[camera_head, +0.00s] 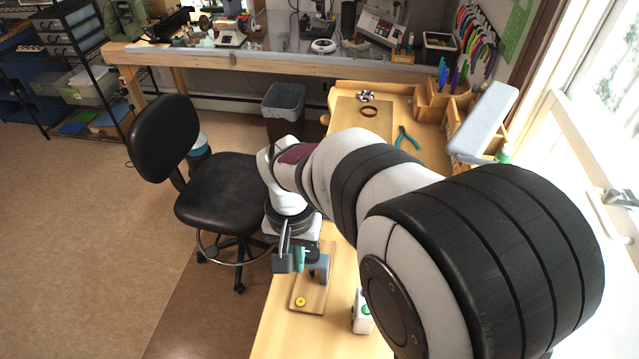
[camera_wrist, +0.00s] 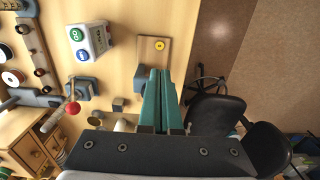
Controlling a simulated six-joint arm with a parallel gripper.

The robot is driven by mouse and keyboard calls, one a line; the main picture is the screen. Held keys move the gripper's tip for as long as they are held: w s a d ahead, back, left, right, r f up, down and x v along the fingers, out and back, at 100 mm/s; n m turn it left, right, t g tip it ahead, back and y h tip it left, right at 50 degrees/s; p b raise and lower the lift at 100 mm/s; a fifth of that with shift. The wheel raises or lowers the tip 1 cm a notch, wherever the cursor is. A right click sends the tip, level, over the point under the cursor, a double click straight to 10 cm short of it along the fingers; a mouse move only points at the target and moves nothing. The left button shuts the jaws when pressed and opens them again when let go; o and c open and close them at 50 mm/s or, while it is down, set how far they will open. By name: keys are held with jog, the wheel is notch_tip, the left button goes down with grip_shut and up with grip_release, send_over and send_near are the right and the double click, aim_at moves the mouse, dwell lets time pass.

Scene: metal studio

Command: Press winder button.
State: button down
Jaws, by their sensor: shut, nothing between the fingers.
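A wooden board (camera_head: 318,292) lies on the bench below my gripper, with a round yellow button (camera_head: 300,301) near its front end. In the wrist view the yellow button (camera_wrist: 159,45) shows just beyond the fingertips. A white box (camera_head: 362,322) stands to the right of the board. In the wrist view it carries a green button (camera_wrist: 75,34) and a blue button (camera_wrist: 83,56). I cannot tell for certain which button is the winder's. My gripper (camera_wrist: 157,72) has teal fingers that are shut and empty. It is above the board, apart from every button.
A lever with a red ball (camera_wrist: 73,108) and grey blocks stand beside the gripper in the wrist view. A black chair (camera_head: 225,190) is left of the bench. Pliers (camera_head: 407,138) and wooden holders (camera_head: 440,104) are at the bench's far end.

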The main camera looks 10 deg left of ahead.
aim_at(301, 301)
notch_tip(301, 301, down, 14)
dwell(0.5)
jog(key=shift+d+f, duration=0.1)
jog(key=shift+f, duration=0.75)
notch_tip(301, 301, up, 9)
dwell(0.5)
